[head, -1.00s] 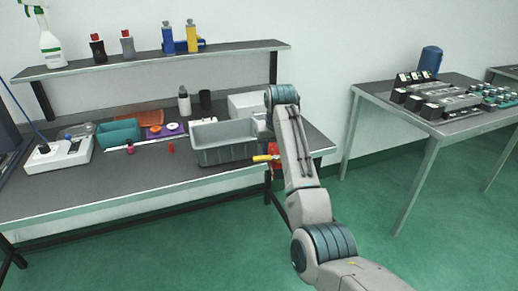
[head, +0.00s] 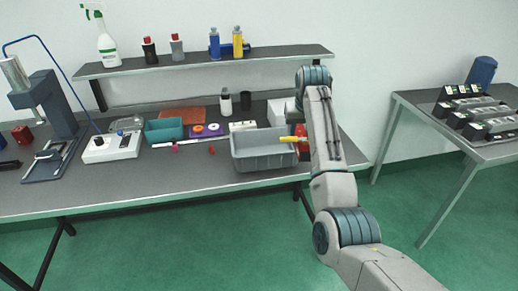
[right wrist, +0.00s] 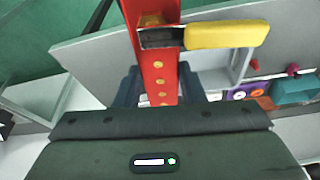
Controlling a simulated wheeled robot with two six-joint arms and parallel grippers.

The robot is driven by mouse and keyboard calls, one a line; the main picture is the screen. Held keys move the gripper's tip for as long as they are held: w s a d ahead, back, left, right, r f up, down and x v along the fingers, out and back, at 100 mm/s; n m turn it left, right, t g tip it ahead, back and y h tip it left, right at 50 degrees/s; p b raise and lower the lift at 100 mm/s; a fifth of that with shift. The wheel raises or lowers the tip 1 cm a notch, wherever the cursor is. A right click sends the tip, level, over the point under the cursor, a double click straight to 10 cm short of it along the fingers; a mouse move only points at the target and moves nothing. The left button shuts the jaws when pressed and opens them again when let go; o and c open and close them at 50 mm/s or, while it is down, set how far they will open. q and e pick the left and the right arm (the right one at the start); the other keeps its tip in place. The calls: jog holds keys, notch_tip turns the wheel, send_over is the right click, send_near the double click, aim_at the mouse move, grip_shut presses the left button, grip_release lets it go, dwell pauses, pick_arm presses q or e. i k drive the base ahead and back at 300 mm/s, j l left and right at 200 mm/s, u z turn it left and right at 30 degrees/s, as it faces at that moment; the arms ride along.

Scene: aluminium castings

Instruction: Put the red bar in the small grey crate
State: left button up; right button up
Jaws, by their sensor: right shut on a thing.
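The red bar (right wrist: 158,65) has a row of holes and a yellow handle (right wrist: 228,34) sticking out sideways in the right wrist view. My right gripper (right wrist: 160,88) is shut on the bar. In the head view the red bar (head: 303,131) shows beside my right forearm, at the right end of the small grey crate (head: 264,161), and the handle points left across the crate's rim. My forearm hides part of the gripper there. The crate stands on the dark bench, near its front right, and looks empty. My left gripper is not in view.
On the bench (head: 140,187), a teal bin (head: 165,130), a white device (head: 112,148) and a press (head: 45,105) stand left of the crate. A white box (head: 280,110) and bottles stand behind it. A shelf (head: 205,62) runs above. Another table (head: 435,115) stands at right.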

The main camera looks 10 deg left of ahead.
aim_at(265, 150)
jog(key=i+u, duration=0.8)
jog(key=k+l, duration=0.05)
jog(key=k, duration=0.05)
